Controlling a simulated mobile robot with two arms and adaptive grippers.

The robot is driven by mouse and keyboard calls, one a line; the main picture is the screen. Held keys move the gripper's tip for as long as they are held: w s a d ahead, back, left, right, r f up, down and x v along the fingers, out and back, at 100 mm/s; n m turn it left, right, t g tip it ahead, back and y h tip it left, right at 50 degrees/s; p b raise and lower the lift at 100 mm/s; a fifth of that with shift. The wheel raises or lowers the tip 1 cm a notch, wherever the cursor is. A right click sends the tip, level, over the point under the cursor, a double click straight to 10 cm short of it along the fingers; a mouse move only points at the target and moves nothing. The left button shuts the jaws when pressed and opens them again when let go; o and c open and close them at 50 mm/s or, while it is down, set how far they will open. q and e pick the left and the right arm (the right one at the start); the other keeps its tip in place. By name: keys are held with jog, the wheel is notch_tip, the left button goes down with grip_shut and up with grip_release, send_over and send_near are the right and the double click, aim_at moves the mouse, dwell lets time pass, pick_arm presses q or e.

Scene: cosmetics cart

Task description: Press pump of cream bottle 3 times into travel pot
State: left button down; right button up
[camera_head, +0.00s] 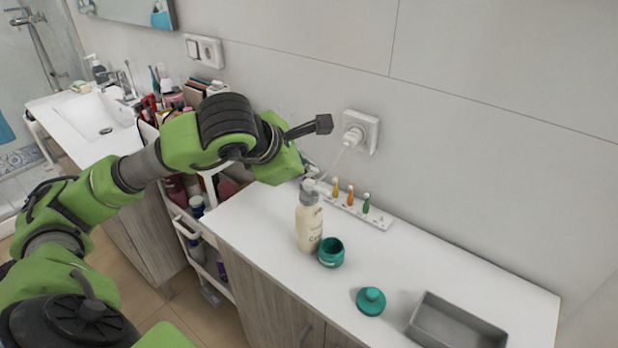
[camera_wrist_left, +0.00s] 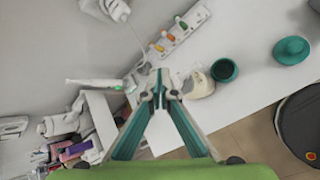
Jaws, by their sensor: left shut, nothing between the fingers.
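The cream bottle (camera_head: 309,225) stands upright on the white counter, its grey pump (camera_head: 309,187) on top. The open teal travel pot (camera_head: 331,253) stands touching or very close to the bottle, front right. In the left wrist view the bottle (camera_wrist_left: 199,86) is partly hidden by a finger, and the pot (camera_wrist_left: 224,70) is beside it. My left gripper (camera_head: 311,171) is shut and empty, close to the pump head; I cannot tell whether it touches. Its fingertips meet in the left wrist view (camera_wrist_left: 160,80). My right gripper is not in view.
A teal lid (camera_head: 371,300) and a grey tray (camera_head: 457,325) lie to the right. A white holder with colored brush heads (camera_head: 364,212) stands behind the bottle by the wall, below a socket with a plug (camera_head: 357,133). A crowded cart (camera_head: 190,225) is at the left.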

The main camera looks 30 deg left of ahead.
aim_at(308, 183)
pick_arm(q)
jog(key=shift+r+p, duration=1.75)
jog(key=shift+r, duration=0.8)
jog(key=shift+f, duration=0.1)
